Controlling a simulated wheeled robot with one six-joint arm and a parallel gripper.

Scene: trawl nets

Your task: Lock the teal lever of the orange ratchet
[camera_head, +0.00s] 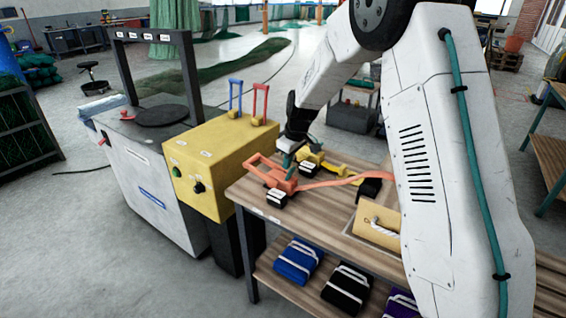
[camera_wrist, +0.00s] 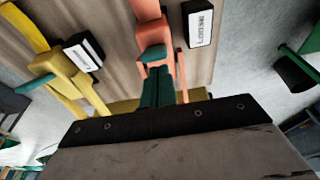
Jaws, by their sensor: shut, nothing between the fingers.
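The orange ratchet (camera_head: 281,184) lies on the wooden table with an orange strap (camera_head: 325,182) running right from it. In the wrist view the orange ratchet (camera_wrist: 147,12) is at top centre, with its small teal lever (camera_wrist: 153,53) just ahead of my fingers. My gripper (camera_wrist: 158,70) is shut and empty, its teal fingers pointing at the ratchet. In the head view my gripper (camera_head: 289,158) is low over the ratchet. I cannot tell whether the fingers touch the lever. The lever's far side is hidden.
A yellow ratchet (camera_wrist: 68,72) with its own teal lever (camera_wrist: 35,84) lies beside the orange one. Black label blocks (camera_wrist: 201,22) stand near both. A yellow box (camera_head: 217,160) with red and blue handles stands left of the table (camera_head: 262,207). A wooden tray (camera_head: 348,228) is to the right.

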